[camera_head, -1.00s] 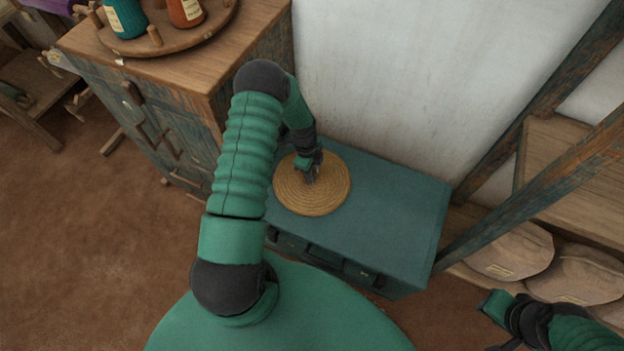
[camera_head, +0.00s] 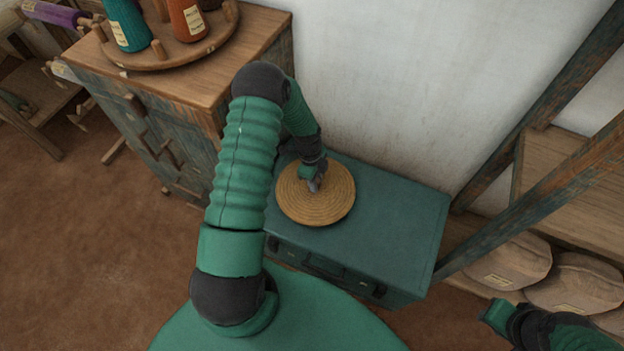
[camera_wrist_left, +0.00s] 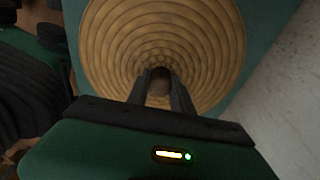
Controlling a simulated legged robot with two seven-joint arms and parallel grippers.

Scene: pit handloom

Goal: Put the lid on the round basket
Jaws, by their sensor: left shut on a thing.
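A round, tan, coiled disc, the lid (camera_head: 328,207), is over the left part of a teal chest (camera_head: 398,225). My left gripper (camera_head: 316,185) reaches down to the disc's middle. In the left wrist view, the fingers (camera_wrist_left: 161,88) are shut on a small knob at the centre of the lid's rings (camera_wrist_left: 210,45). I cannot tell whether the lid rests on something or hangs just above it. No separate round basket shows; anything under the lid is hidden. My right gripper (camera_head: 497,312) is at the lower right, away from the chest, its fingers unclear.
A wooden cabinet (camera_head: 165,130) with a round rack of yarn cones (camera_head: 190,25) stands at the left. A pale wall (camera_head: 400,80) rises behind the chest. Slanted posts (camera_head: 530,200) and a shelf with several sacks (camera_head: 508,262) are at the right. The chest's right part is clear.

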